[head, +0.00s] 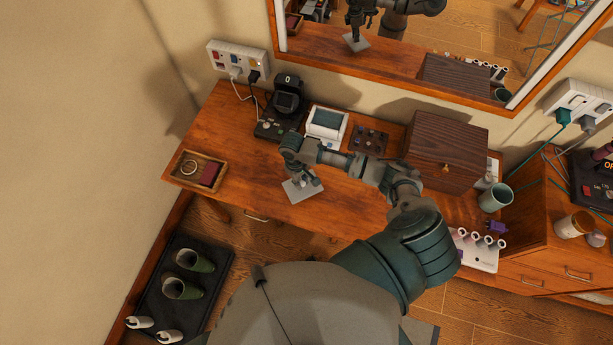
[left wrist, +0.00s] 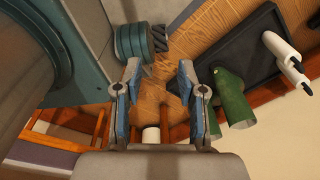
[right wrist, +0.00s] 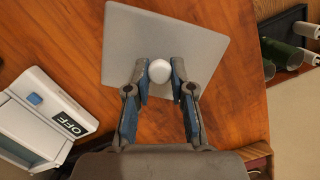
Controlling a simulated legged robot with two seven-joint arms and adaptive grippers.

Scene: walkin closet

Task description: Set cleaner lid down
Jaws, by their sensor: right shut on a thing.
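The cleaner lid (head: 297,192) is a flat grey square plate with a white knob, near the front edge of the wooden desk top (head: 245,165). My right gripper (head: 308,181) is above it, fingers pointing down. In the right wrist view the fingers close on both sides of the white knob (right wrist: 159,71), with the lid plate (right wrist: 190,45) beyond them. I cannot tell whether the plate touches the desk. The white cleaner (head: 326,122) stands behind; its OFF label shows in the right wrist view (right wrist: 68,123). My left gripper (left wrist: 160,72) is open and empty, away from the desk.
A wooden tray (head: 195,169) sits at the desk's left end. A black device (head: 282,110) and a dark tool block (head: 369,140) flank the cleaner. A dark wooden box (head: 446,150) stands to the right. Bare desk lies between tray and lid.

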